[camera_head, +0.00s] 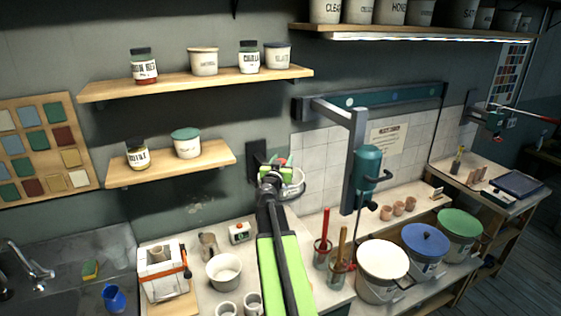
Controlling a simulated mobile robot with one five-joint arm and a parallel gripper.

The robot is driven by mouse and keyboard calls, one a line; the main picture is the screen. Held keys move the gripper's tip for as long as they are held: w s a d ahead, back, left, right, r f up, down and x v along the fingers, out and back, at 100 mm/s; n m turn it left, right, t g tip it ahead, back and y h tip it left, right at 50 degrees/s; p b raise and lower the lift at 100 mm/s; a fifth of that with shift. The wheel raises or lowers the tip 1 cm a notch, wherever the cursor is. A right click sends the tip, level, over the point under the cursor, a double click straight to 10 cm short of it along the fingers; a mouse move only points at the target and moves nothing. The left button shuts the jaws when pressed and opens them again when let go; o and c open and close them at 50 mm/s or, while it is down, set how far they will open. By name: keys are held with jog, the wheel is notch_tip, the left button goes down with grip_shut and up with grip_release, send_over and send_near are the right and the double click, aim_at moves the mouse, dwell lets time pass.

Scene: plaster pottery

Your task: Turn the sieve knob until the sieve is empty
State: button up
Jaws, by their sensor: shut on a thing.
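My gripper (283,168) is up against the wall at the middle of the view, at the end of my green and black arm. It is shut on a small part that the gripper itself mostly hides; a bit of red shows there. A pale, rounded metallic thing (295,184), perhaps the sieve, shows just right of and below the gripper. A black plate (256,153) is fixed to the wall behind it. I cannot make out the knob clearly or see the sieve's contents.
Below are a counter with a white bowl (223,270), a small white device (240,232) and a boxy white appliance (163,272). A grey column (353,165) with a teal motor stands right. Lidded buckets (383,260) and wall shelves (200,80) flank the arm.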

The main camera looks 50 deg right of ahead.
jog(key=m+g+h, duration=0.1)
jog(key=m+g, duration=0.1)
jog(key=g, duration=0.1)
jog(key=m+g, duration=0.2)
jog(key=g, duration=0.1)
jog(key=s+m+g+h, duration=0.1)
jog(key=m+g, duration=0.1)
jog(key=g, duration=0.1)
jog(key=shift+d+g+h, duration=0.25)
jog(key=shift+g+h, duration=0.05)
jog(key=shift+s+a+m+g+y, duration=0.1)
jog(key=shift+s+m+g+y, duration=0.15)
jog(key=shift+m+g, duration=0.75)
jog(key=shift+s+m+g+y, duration=0.25)
jog(key=shift+m+g, duration=0.4)
jog(key=shift+g, duration=0.7)
jog(key=shift+s+a+m+g+y, duration=0.1)
jog(key=shift+s+m+g+y, duration=0.15)
jog(key=shift+m+g, duration=0.75)
jog(key=shift+g, duration=0.25)
jog(key=o, duration=1.4)
jog(key=shift+s, duration=0.1)
jog(key=v, duration=1.7)
jog(key=shift+a+r, duration=0.1)
jog(key=shift+a, duration=0.1)
